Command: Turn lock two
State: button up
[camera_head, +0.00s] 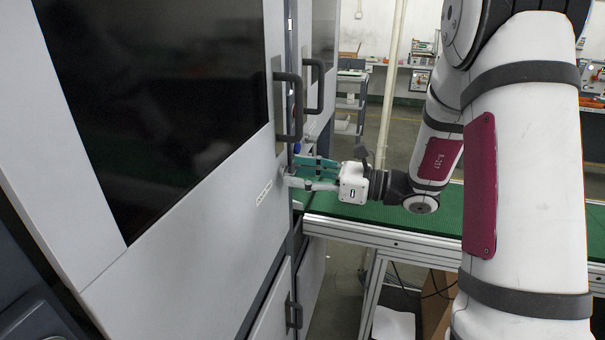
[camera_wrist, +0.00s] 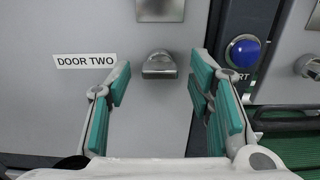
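The lock (camera_wrist: 160,66) is a small metal knob on the grey door, right of the label "DOOR TWO" (camera_wrist: 84,61) in the wrist view. My gripper (camera_wrist: 161,82) is open, with one teal-padded finger left of the lock and one right of it. The fingers look apart from the lock, and nothing is held. In the head view my gripper (camera_head: 308,172) reaches left to the door's edge, below the dark handle (camera_head: 288,107). How deep the fingertips reach past the lock cannot be told.
A metal handle mount (camera_wrist: 160,9) is above the lock. A blue button (camera_wrist: 243,51) is right of the right finger, and another metal knob (camera_wrist: 309,66) is farther right. A green-topped bench (camera_head: 400,222) runs below my arm. The grey door (camera_head: 190,240) has a dark window.

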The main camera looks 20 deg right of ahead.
grip_shut()
jog(key=shift+m, duration=0.3)
jog(key=m+p, duration=0.6)
jog(key=m, duration=1.1)
jog(key=shift+m, duration=0.3)
dwell(0.4)
jog(key=shift+o, duration=0.8)
grip_release()
